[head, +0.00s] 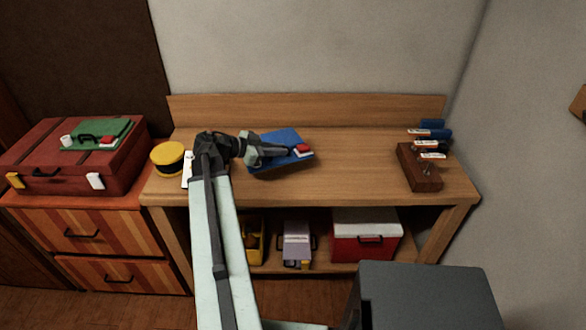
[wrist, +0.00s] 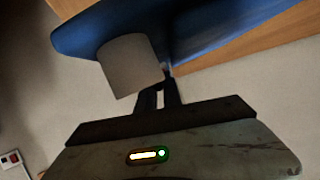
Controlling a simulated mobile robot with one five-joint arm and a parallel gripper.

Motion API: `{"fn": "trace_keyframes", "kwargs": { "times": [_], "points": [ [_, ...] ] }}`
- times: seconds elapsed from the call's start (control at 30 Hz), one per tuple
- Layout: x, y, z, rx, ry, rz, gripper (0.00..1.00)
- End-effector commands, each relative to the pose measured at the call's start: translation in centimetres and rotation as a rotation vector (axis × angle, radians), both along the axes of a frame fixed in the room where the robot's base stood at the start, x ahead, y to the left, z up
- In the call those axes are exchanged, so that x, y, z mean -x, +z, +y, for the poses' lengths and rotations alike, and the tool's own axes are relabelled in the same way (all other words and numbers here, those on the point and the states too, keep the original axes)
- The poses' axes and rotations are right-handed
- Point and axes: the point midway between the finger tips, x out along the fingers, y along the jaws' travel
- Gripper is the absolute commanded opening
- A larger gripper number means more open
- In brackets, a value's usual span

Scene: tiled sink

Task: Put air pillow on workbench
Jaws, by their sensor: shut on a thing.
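The blue air pillow (head: 283,137), a flat pad with a red and white part at its right corner, shows over the workbench (head: 350,165) top. My gripper (head: 272,151) is shut on it from the left and covers part of it. In the wrist view the blue pillow (wrist: 195,35) spans the top, with a pale cylinder (wrist: 130,65) at its near side. The fingers (wrist: 163,92) reach up to it and their tips are partly hidden. I cannot tell whether the pillow touches the bench top.
A brown block with several markers (head: 418,167) stands at the bench's right. A yellow round tin (head: 168,157) is at its left end. A similar green pad (head: 97,134) lies on a red case (head: 60,165). A red-and-white cooler (head: 366,238) is on the lower shelf. The bench's middle right is clear.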

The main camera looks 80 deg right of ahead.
Motion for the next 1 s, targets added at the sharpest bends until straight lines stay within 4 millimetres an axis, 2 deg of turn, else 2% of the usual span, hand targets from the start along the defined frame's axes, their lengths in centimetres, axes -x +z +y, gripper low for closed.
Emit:
{"fn": "trace_keyframes", "kwargs": {
  "times": [0.03,0.2,0.4,0.6,0.67,0.97,1.0],
  "points": [
    [0.0,-2.0,0.0,0.0,0.0,0.001,0.0],
    [0.0,-5.1,0.0,0.001,0.001,0.001,0.0],
    [-0.1,-5.2,0.0,0.0,0.001,0.001,0.0],
    [-0.1,-8.5,0.0,0.0,0.001,0.001,0.0],
    [-0.1,-9.0,0.0,0.001,0.002,0.001,0.0],
    [-0.1,-8.8,0.0,0.001,0.002,0.001,0.0],
    [-0.2,-8.7,0.0,-0.001,0.003,0.0,0.21]
  ]
}}
